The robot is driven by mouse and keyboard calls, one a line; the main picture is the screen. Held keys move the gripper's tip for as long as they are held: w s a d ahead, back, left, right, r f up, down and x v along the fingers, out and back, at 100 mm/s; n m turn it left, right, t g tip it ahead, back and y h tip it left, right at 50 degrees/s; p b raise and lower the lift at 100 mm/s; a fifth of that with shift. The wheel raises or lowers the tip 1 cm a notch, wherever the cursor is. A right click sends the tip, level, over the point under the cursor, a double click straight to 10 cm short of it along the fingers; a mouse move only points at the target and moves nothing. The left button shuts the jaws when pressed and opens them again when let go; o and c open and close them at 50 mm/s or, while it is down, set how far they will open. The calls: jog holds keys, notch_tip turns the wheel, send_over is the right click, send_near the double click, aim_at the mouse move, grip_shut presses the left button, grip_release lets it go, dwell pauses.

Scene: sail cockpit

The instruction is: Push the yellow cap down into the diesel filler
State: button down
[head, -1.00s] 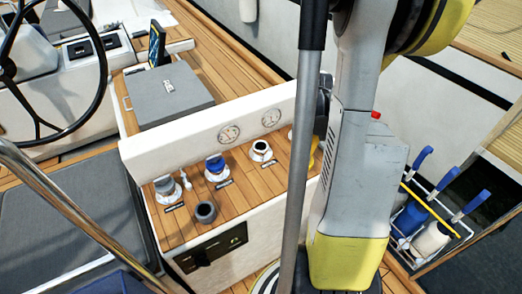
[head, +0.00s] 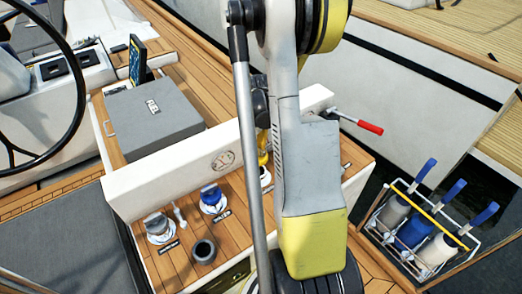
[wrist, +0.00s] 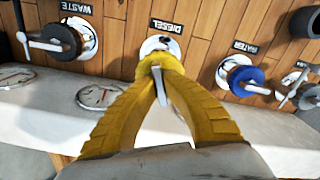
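The diesel filler (wrist: 155,44) is a white round flange in the wooden deck, beside the DIESEL label (wrist: 166,25). The yellow cap (wrist: 157,62) with its grey handle is between my yellow ridged fingertips in the wrist view. My gripper (wrist: 160,72) is shut on it, the handle standing between the fingers. The cap overlaps the near side of the flange; I cannot tell whether it touches it. In the head view my gripper (head: 263,150) shows only as yellow beside my arm, above the partly hidden diesel filler (head: 266,178).
The blue water cap (wrist: 245,80) and dark waste cap (wrist: 62,38) flank the filler. Gauges (wrist: 98,96) sit on the white panel close by. A dark cup (head: 204,250), a red-handled lever (head: 358,123) and a bottle rack (head: 400,250) stand around.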

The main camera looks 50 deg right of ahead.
aim_at(259, 162)
jog(key=shift+s+f+b, duration=0.2)
jog(key=shift+f+b, duration=0.2)
jog(key=shift+f, duration=0.3)
jog(key=shift+f+b, duration=1.35)
jog(key=shift+f, duration=0.75)
jog(key=shift+f+b, duration=0.55)
jog(key=shift+b, duration=0.25)
jog(key=c, duration=1.9)
grip_release()
jog(key=shift+r+p, duration=3.65)
jog(key=shift+r, duration=1.85)
